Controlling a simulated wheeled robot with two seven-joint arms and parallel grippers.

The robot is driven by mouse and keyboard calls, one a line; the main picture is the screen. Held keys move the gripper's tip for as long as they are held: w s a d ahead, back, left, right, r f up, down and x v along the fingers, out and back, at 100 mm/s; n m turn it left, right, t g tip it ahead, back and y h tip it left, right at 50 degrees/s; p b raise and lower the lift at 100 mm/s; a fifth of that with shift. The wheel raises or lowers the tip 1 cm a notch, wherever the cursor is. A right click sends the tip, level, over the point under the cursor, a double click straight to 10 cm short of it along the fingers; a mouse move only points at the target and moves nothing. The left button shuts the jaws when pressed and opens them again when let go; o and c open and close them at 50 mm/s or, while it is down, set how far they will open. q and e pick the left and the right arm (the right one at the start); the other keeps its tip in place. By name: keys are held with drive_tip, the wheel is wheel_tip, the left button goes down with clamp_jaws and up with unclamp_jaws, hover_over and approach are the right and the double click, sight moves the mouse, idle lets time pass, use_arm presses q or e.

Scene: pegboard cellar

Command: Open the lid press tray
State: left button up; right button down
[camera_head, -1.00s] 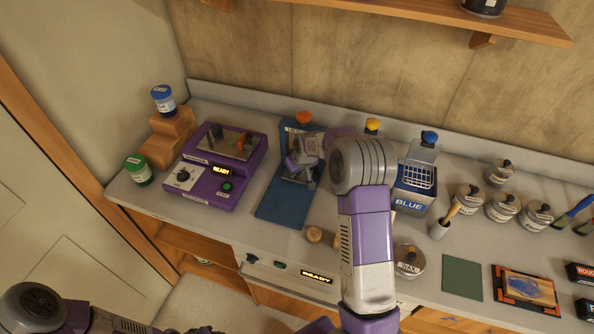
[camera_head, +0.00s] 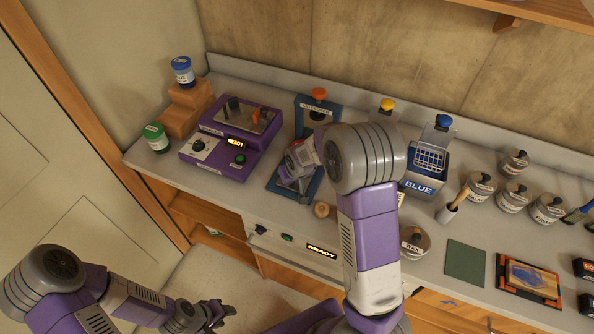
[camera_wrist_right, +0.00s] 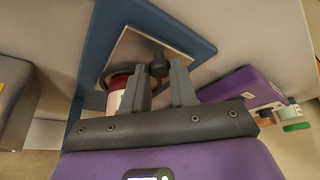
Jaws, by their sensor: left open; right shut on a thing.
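The lid press (camera_head: 319,104) is a blue base on the counter with an orange knob at its back. Its tray shows in the right wrist view as a square metal plate (camera_wrist_right: 135,46) with a dark knob (camera_wrist_right: 158,66). My right gripper (camera_wrist_right: 161,82) is shut on that dark knob. In the head view this gripper (camera_head: 301,190) is over the front of the blue base, and my right arm hides part of the press. A red and white jar (camera_wrist_right: 117,97) shows beside the left finger, partly hidden. My left gripper (camera_head: 214,314) is open and empty, low over the floor.
A purple machine (camera_head: 228,140) stands left of the press, with a green-lidded jar (camera_head: 157,138) and wooden steps (camera_head: 188,110) beyond. The blue-labelled container (camera_head: 421,182) and several metal-lidded jars are to the right. A round wooden piece (camera_head: 321,210) lies near the base's front.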

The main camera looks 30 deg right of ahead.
drive_tip(key=c, duration=0.9)
unclamp_jaws()
drive_tip(key=p+v, duration=0.1)
drive_tip(key=v, duration=0.6)
drive_tip(key=shift+r, duration=0.3)
drive_tip(key=shift+s, duration=0.1)
